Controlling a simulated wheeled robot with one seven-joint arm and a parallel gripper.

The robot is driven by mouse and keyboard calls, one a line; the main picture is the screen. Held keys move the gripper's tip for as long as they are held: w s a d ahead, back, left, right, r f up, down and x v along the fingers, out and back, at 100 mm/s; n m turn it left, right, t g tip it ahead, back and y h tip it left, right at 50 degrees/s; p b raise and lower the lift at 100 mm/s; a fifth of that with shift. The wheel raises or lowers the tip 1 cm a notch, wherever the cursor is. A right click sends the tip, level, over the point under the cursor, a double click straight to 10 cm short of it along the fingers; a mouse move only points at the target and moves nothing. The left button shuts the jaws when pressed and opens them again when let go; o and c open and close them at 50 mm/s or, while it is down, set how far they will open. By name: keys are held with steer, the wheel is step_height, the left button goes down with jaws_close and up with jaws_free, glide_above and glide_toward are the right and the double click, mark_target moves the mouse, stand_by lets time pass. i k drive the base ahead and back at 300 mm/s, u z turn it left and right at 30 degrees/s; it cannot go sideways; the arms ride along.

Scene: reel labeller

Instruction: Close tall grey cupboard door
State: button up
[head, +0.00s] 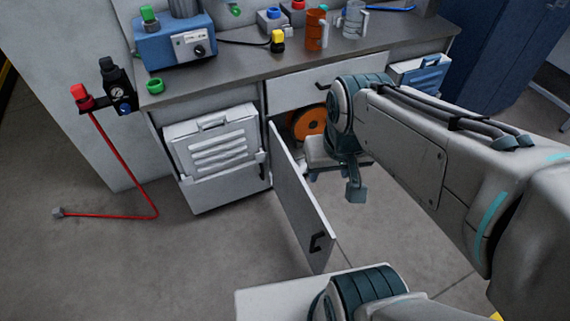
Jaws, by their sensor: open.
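A tall, narrow light grey door (298,200) stands open under the workbench, swung out towards me from its left edge. Its black handle (317,243) is near the lower free edge. The cupboard opening behind it shows an orange reel (309,124); my arm hides part of the opening. My gripper (335,183) is open and empty, pointing down to the right of the door, in front of the opening. It looks apart from the door. One dark finger shows clearly; the other is hard to make out.
A louvred white unit (212,150) is left of the door, and a drawer front (300,88) is above the opening. The grey worktop (240,75) holds a blue device, mugs and small items. A red hose (125,170) hangs at left. Floor left of the door is clear.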

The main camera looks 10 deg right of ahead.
mark_target(316, 238)
steer(key=k, duration=0.5)
steer(key=z, duration=1.25)
steer(key=i, duration=0.6)
steer(key=u, duration=0.7)
